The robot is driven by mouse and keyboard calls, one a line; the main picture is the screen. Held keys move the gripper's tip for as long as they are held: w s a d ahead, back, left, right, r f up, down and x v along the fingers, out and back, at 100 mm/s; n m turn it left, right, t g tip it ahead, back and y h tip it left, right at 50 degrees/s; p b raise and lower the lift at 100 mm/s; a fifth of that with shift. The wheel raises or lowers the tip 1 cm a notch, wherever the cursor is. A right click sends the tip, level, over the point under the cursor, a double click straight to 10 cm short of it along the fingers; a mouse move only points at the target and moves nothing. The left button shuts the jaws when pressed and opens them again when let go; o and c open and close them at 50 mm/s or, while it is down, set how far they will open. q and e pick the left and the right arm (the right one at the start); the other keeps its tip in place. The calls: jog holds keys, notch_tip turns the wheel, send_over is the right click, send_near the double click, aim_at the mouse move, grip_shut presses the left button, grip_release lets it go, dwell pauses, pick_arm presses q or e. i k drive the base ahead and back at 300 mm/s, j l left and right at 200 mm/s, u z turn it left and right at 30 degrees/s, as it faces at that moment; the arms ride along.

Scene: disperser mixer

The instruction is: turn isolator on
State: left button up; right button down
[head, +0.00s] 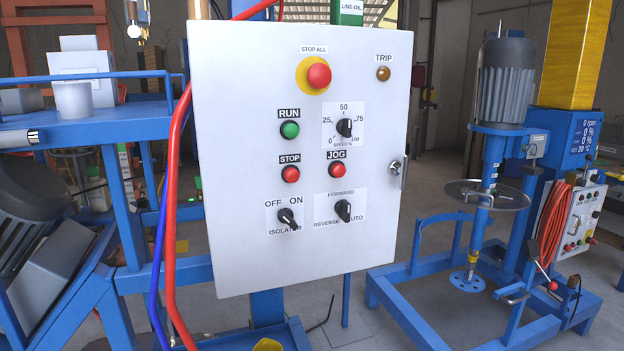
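The isolator switch (288,219) is a black rotary knob on a white label at the lower left of a pale control panel (230,160). Its label reads OFF at the upper left and ON at the upper right. The knob's bar slants from upper left to lower right, its upper end towards OFF. Nothing touches or covers the knob. Neither of my grippers shows in the head view.
The panel also carries a red stop-all button (318,75), a speed knob (345,127) and a forward/reverse knob (344,210). Red and blue cables (169,220) run along its left edge. A blue mixer (490,160) stands at right. The panel's front is clear.

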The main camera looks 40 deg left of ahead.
aim_at(285, 216)
jog(key=u, duration=1.25)
